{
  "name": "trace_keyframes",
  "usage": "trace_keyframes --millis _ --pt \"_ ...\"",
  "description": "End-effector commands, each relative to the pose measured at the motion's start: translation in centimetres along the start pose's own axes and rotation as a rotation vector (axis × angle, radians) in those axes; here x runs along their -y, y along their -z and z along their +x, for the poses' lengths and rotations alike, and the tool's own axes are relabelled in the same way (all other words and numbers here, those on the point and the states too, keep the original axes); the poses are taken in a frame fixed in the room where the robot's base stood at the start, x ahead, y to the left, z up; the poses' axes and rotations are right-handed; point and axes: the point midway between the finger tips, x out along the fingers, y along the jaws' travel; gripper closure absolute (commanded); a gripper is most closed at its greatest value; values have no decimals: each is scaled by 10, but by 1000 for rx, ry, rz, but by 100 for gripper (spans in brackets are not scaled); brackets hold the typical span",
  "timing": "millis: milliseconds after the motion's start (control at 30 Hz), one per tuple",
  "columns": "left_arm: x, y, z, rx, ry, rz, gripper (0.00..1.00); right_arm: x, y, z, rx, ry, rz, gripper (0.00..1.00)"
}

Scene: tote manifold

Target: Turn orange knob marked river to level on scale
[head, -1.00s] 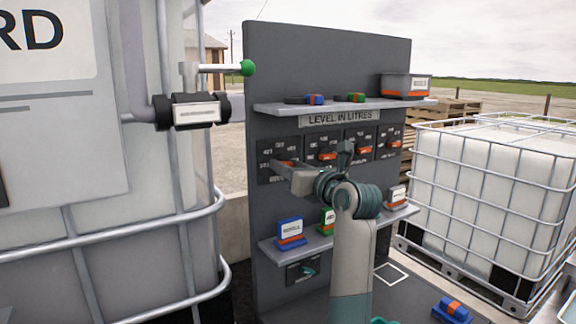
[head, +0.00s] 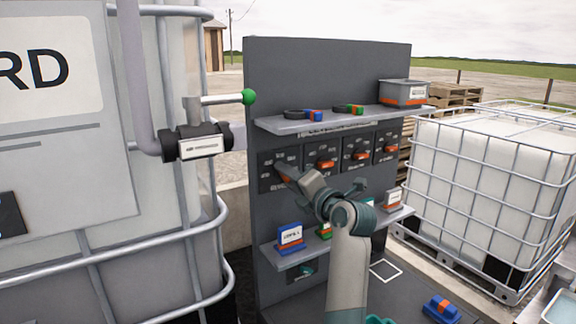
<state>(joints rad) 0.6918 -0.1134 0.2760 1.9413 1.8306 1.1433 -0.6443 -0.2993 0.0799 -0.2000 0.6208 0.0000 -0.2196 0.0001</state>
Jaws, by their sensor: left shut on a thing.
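A row of dials with orange knobs sits on the grey panel (head: 330,70) between two shelves. My left gripper (head: 284,170) is at the leftmost dial (head: 268,182), shut on its orange knob, which the fingers mostly hide. The other orange knobs show on the second dial (head: 326,164), the third dial (head: 361,156) and the right dial (head: 390,149). The labels and scale figures are too small to read, so I cannot tell which is marked river or where the held knob points. My right gripper is not in view.
The upper shelf (head: 280,124) holds a grey box (head: 403,92) and small coloured items. The lower shelf (head: 272,261) carries several labelled blocks. A caged tank with a green-tipped valve handle (head: 249,97) stands left. Another white caged tank (head: 480,170) stands right.

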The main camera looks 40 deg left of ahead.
Motion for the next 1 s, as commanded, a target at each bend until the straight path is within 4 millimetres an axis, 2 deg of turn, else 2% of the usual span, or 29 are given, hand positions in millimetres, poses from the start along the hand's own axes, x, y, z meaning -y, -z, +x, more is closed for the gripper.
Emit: trace_keyframes --millis 33,100,500,700,1000 --pt "-6 -4 0 2 0 46 86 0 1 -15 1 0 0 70" --pt "-7 -4 0 2 0 112 86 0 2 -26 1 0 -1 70" --pt "-4 -3 0 3 -1 411 86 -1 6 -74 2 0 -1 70" --pt "-1 -2 0 3 -1 478 86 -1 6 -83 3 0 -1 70" --pt "0 -1 0 4 -2 497 86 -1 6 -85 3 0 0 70"
